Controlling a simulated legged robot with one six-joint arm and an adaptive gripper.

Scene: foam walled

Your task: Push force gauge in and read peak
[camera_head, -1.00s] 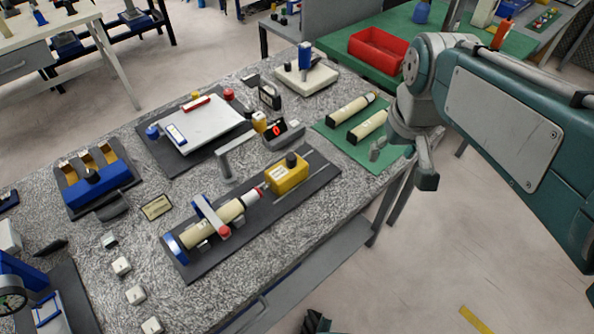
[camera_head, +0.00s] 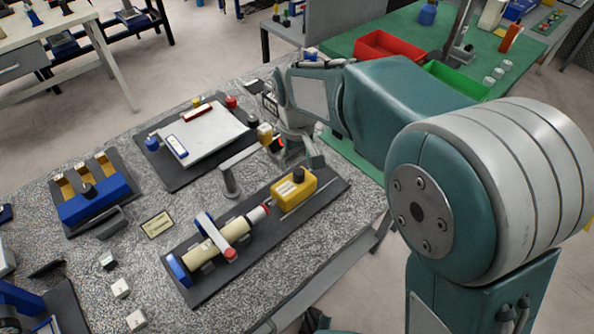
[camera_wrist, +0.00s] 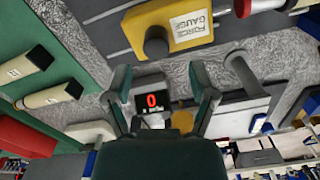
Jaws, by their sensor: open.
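The yellow force gauge (camera_head: 288,192), with a black knob on top, sits on a dark rail plate (camera_head: 335,187). In the wrist view the gauge (camera_wrist: 190,28) is at the top, with its "FORCE GAUGE" label. A cream cylinder (camera_head: 205,250) lies in line with it under a red-ended clamp (camera_head: 221,237); its red and white end faces the gauge, and I cannot tell whether they touch. A small display (camera_wrist: 152,101) shows a red 0. My gripper (camera_wrist: 160,78) is open and empty above the display, beside the gauge and apart from it.
A grey post with a bent arm (camera_head: 231,178) stands left of the gauge. A white plate device (camera_head: 205,135) is behind it. A blue fixture (camera_head: 95,200) is at the left. Two cream cylinders (camera_wrist: 48,97) lie on a green mat in the wrist view.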

